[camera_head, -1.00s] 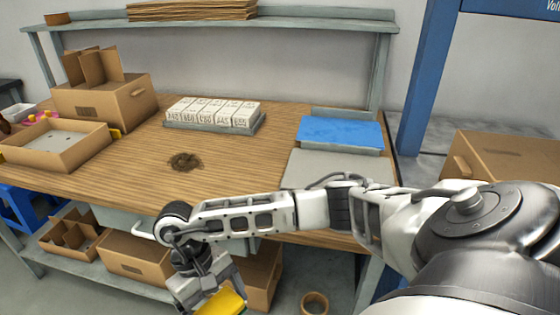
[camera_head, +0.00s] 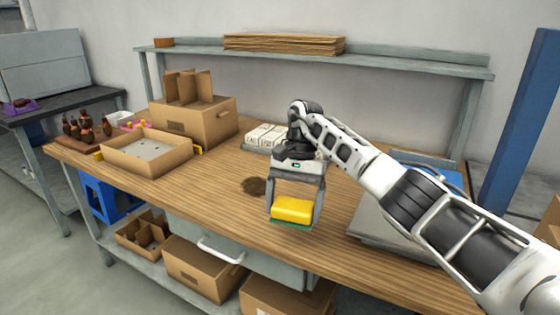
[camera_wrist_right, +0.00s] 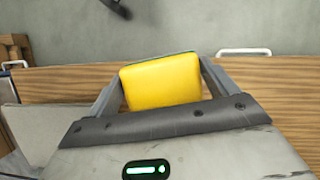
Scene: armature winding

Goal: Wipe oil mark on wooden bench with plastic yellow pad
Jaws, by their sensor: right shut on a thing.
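The yellow pad (camera_head: 292,209) has a green underside and is held between the fingers of my right gripper (camera_head: 294,205). In the head view the pad appears over the front part of the wooden bench (camera_head: 200,200), just right of the dark oil mark (camera_head: 254,186). The pad does not cover the mark. The right wrist view shows the pad (camera_wrist_right: 162,82) clamped between both fingers, with the bench wood (camera_wrist_right: 70,84) behind it. Whether the pad touches the bench is hard to tell. The left gripper is not in view.
An open cardboard tray (camera_head: 147,158) and a divided box (camera_head: 195,120) stand on the bench's left. White blocks (camera_head: 262,136) sit behind my gripper. Bare wood surrounds the mark.

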